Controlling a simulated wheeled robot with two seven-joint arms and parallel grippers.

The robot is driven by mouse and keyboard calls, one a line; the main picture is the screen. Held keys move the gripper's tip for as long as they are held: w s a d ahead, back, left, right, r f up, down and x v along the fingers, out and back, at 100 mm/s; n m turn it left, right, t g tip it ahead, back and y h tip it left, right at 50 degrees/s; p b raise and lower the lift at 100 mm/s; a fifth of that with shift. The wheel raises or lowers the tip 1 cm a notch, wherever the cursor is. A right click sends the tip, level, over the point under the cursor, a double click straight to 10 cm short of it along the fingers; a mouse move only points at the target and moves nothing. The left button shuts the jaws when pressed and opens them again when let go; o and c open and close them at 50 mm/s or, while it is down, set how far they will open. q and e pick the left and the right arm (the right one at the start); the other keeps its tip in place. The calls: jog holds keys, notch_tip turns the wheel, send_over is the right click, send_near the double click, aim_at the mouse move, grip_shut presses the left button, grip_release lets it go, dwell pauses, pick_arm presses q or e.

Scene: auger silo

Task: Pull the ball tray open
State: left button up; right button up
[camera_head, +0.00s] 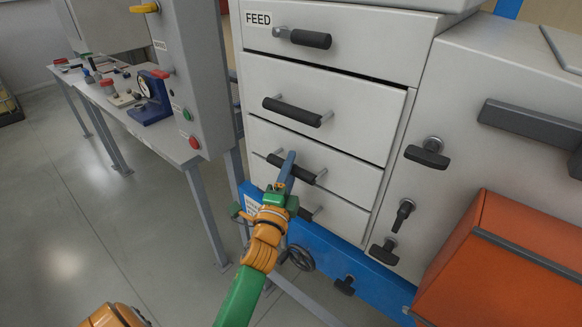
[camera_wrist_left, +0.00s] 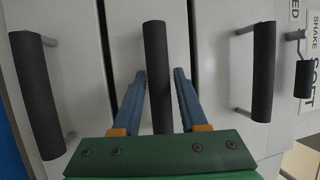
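The grey cabinet has a stack of drawers with dark bar handles. No label I can read marks the ball tray. My left gripper (camera_head: 287,166) is at the third drawer from the top (camera_head: 340,178), at its handle (camera_head: 303,174). In the left wrist view this handle (camera_wrist_left: 156,50) runs between the two blue fingers, with a gap showing on both sides. The left gripper is open around the handle. The drawer looks closed. My right gripper is not in view.
The second drawer's handle (camera_head: 292,111) and the FEED handle (camera_head: 302,38) are above. The bottom drawer's handle (camera_wrist_left: 38,95) is close below. An orange box (camera_head: 510,270) stands at right. A bench (camera_head: 150,125) with small items is at left. The floor at left is clear.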

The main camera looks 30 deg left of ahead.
pick_arm(q)
grip_shut()
dwell(1.2)
